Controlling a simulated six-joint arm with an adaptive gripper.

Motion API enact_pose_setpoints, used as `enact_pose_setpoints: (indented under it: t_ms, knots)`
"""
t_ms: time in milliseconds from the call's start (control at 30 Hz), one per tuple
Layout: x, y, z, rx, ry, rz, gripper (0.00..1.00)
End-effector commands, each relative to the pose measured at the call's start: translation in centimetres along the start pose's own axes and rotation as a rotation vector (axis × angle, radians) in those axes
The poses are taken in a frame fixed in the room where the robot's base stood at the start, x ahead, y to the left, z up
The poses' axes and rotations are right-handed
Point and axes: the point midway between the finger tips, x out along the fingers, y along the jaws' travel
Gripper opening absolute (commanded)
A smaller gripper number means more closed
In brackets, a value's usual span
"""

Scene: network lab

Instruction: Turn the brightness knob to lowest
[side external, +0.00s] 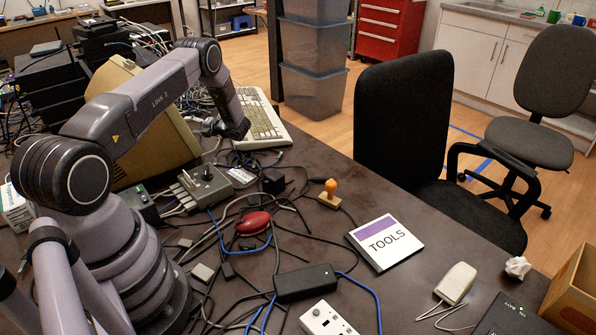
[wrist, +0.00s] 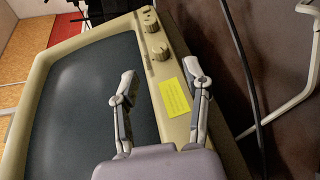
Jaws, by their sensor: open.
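A beige CRT monitor (side external: 160,140) stands at the left of the table, partly hidden behind my arm. In the wrist view the monitor (wrist: 35,95) shows its dark screen and a side panel. Two round beige knobs, an upper knob (wrist: 151,22) and a lower knob (wrist: 160,51), sit on that panel above a yellow note (wrist: 173,97). I cannot read which is the brightness knob, nor its setting. My gripper (wrist: 162,76) is open and empty, its fingers spread below the lower knob in the picture. In the side view my gripper (side external: 202,124) is small beside the monitor's front.
A beige keyboard (side external: 262,122) lies right of my wrist.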

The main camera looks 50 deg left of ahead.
Motion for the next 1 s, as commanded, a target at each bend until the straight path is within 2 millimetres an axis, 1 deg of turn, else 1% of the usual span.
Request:
enact_pose_setpoints:
  t_ms: [33,100,200,300,433,667,700,1000]
  knots:
    - [1.2,0.0,-0.1,0.000,0.004,0.001,0.48]
    - [2.5,0.0,-0.1,0.000,0.002,0.000,0.48]
    - [4.0,0.0,-0.1,-0.001,0.002,0.001,0.48]
    - [4.9,0.0,0.0,0.000,0.000,0.001,0.48]
    - [5.5,0.0,0.0,0.001,0.000,0.000,0.48]
    - [5.6,0.0,0.0,0.001,-0.001,0.000,0.48]
    - [5.5,0.0,0.0,0.001,-0.001,0.000,0.46]
    - [5.5,0.0,0.0,0.001,-0.001,0.000,0.07]
